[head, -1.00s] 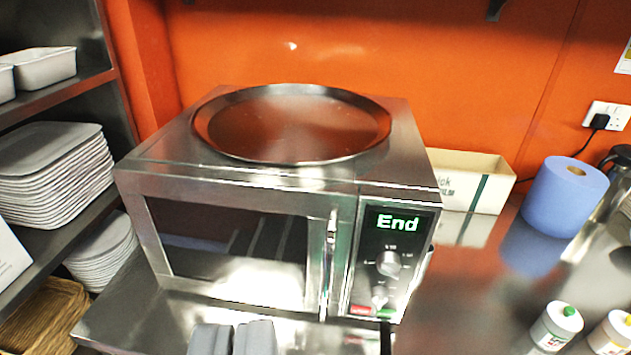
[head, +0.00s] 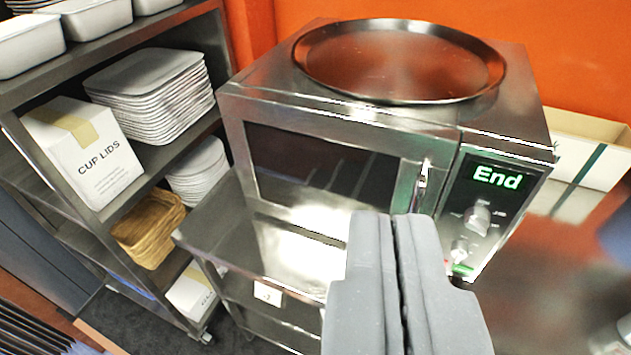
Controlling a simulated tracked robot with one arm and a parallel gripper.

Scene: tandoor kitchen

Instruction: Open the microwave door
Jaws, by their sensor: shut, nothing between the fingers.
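The steel microwave (head: 345,115) stands on a steel counter, its door (head: 325,170) closed. Its dark window faces me. A vertical handle (head: 421,183) runs along the door's right edge, its lower part hidden behind my gripper. The control panel (head: 490,205) to the right of the handle shows "End" in green and has two knobs. My gripper (head: 388,216) is shut and empty. In the picture its fingertips overlap the door's lower right part, just left of the handle. I cannot tell whether they touch the door.
A round steel tray (head: 400,65) lies on top of the microwave. A shelf unit (head: 150,165) at left holds stacked trays (head: 150,95), a cup-lids box (head: 85,155) and a basket (head: 150,230). A cardboard box (head: 590,145) stands behind at right. Counter at the right front looks clear.

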